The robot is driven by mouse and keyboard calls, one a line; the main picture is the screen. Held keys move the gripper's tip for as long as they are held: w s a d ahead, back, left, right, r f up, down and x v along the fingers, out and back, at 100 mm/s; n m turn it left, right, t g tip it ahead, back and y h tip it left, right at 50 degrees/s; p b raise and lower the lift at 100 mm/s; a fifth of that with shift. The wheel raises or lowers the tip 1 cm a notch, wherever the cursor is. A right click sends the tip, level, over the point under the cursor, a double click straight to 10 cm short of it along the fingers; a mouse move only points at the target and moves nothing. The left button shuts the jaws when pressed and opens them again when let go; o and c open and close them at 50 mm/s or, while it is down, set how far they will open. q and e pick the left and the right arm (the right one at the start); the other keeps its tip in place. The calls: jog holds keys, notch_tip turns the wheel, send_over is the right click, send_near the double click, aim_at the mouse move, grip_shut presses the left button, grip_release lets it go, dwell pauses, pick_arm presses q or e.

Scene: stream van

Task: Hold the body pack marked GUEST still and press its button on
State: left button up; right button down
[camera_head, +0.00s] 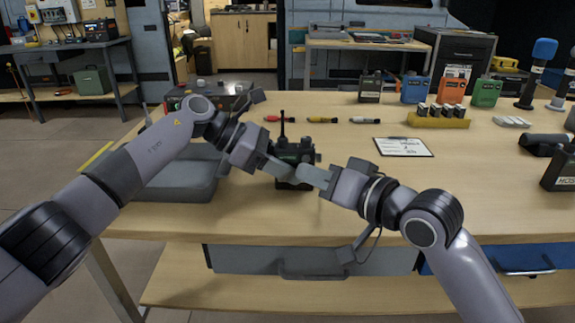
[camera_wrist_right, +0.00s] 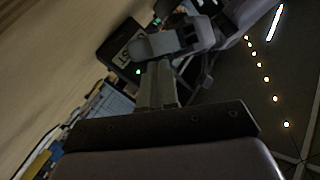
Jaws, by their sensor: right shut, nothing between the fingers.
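A dark body pack (camera_head: 307,151) with a raised antenna stands upright near the bench's front edge. In the right wrist view the same pack (camera_wrist_right: 113,43) shows part of a pale label, its last letters reading "ST", and a small lit green light. My left gripper (camera_head: 281,169) is at the pack's left side, one finger across its near face; its other finger is hidden, so its grip is unclear. My right gripper (camera_head: 308,177) is shut and empty, its tips at the pack's lower near side. It also shows in the right wrist view (camera_wrist_right: 158,70). Exact contact is unclear.
A grey case (camera_head: 180,180) lies left of the pack under my left arm. A clipboard (camera_head: 403,147) and small red, yellow and white connectors lie beyond. Several packs, a yellow battery holder (camera_head: 440,122) and microphones stand at the back right.

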jog(key=shift+s, duration=2.65)
pick_arm(q)
jog(key=o, duration=1.2)
